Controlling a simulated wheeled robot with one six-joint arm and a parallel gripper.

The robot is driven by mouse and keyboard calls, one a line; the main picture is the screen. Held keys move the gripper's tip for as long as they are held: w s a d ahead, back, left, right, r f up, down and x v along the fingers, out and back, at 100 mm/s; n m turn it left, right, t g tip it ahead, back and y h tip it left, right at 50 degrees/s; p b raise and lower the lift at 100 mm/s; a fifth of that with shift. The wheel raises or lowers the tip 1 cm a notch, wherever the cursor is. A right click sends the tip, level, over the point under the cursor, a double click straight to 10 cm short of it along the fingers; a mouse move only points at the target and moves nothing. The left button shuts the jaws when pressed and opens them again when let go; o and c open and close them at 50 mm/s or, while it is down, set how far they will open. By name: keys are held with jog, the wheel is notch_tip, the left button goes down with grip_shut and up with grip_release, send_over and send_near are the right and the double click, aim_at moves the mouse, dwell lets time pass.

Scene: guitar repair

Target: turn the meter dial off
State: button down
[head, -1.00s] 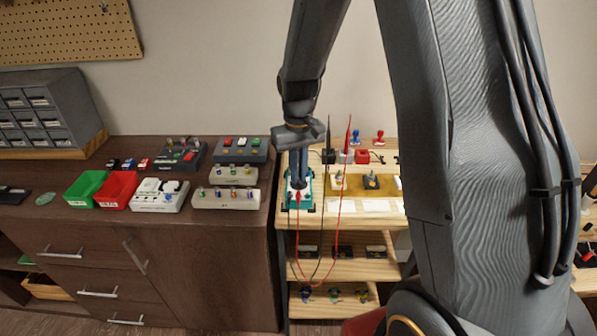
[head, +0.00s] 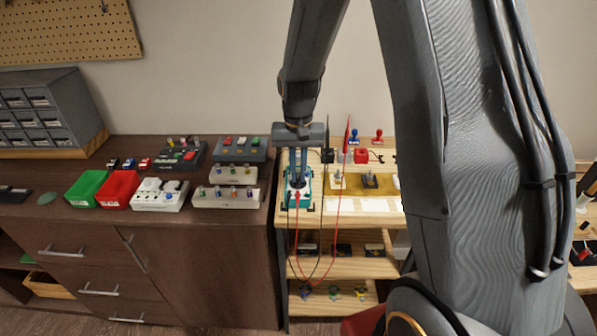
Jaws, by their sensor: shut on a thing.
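The meter (head: 304,201) is a teal-edged box with a pale face on the left end of the light wooden shelf top. A red lead and a black lead run from it and hang in loops over the shelf front. My gripper (head: 298,183) points straight down at the meter's face, its two fingers close together on the dial. The dial itself is hidden between and behind the fingers, so its setting cannot be read.
The wooden shelf (head: 340,215) also holds a red block (head: 361,156), stamp-like red and blue pieces and white cards. Upright probes stand close right of my gripper.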

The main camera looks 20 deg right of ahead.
aim_at(298, 178)
jog(key=c, duration=1.8)
grip_release()
jog(key=shift+c, duration=0.2)
jog(key=shift+r, duration=0.15)
notch_tip(298, 178, up, 8)
jog(key=b, duration=0.2)
jog(key=shift+f, duration=0.2)
jog(key=s+f+n+t, duration=0.1)
jog(key=s+f+n, duration=0.2)
jog(key=s, duration=1.4)
jog(key=shift+s+f+n+b, duration=0.15)
jog(key=shift+s+n+b, duration=0.15)
jog(key=shift+b, duration=0.1)
